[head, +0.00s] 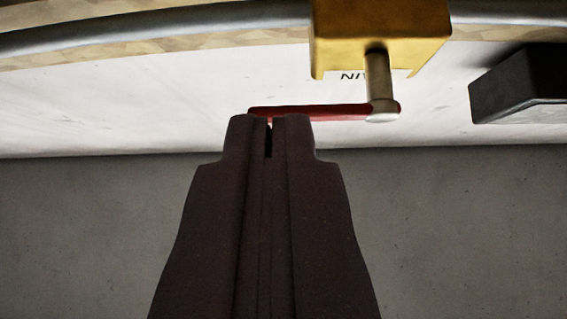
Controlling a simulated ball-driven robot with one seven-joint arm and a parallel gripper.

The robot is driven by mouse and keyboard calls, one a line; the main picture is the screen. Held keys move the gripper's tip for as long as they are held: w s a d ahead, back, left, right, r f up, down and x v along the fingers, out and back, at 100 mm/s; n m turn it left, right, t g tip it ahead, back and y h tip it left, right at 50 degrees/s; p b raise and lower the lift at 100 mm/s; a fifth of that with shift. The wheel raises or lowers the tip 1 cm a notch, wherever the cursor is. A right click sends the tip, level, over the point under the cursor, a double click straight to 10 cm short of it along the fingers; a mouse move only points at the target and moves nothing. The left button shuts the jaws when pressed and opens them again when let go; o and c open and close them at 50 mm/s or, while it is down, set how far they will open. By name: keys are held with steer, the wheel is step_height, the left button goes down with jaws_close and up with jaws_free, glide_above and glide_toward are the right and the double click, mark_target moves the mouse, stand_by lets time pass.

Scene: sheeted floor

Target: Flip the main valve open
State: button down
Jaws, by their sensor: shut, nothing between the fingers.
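The main valve has a yellow-brass body (380,40) at the top of the head view, right of centre. A short metal stem (379,85) comes out of it. A red lever (345,111) runs left from the stem's end, lying roughly level in the picture. My dark gripper (269,122) is shut and empty. Its fingertips are at the lever's left end and overlap it in the picture; I cannot tell whether they touch. The fingertips hide part of the lever.
A white panel (150,95) with partly hidden lettering lies behind the valve. A black block (525,85) stands to the right. A grey pipe (150,25) runs along a wooden edge at the top. The grey area (80,230) below is clear around my gripper.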

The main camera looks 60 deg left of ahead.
steer(key=shift+b+v, duration=0.4)
steer(key=shift+v, duration=2.05)
steer(key=shift+w, duration=0.15)
steer(key=d+r+m+t+h, duration=0.3)
steer(key=d+m+t+h, duration=0.65)
steer(key=m, duration=0.75)
steer(key=d+r+m+t+h, duration=0.2)
steer(key=d+m+t+h, duration=0.5)
steer(key=m+t+h, duration=0.7)
steer(key=s+d+f+m+g+h, duration=0.1)
steer(key=s+d+f+m+g, duration=0.2)
steer(key=s+f+m+g, duration=0.3)
steer(key=s+d+f+m+g+h, duration=0.2)
steer(key=s+f+m+g, duration=0.4)
steer(key=m, duration=0.7)
steer(key=shift+s+d+f+m, duration=0.35)
steer(key=shift+d+f+m, duration=0.05)
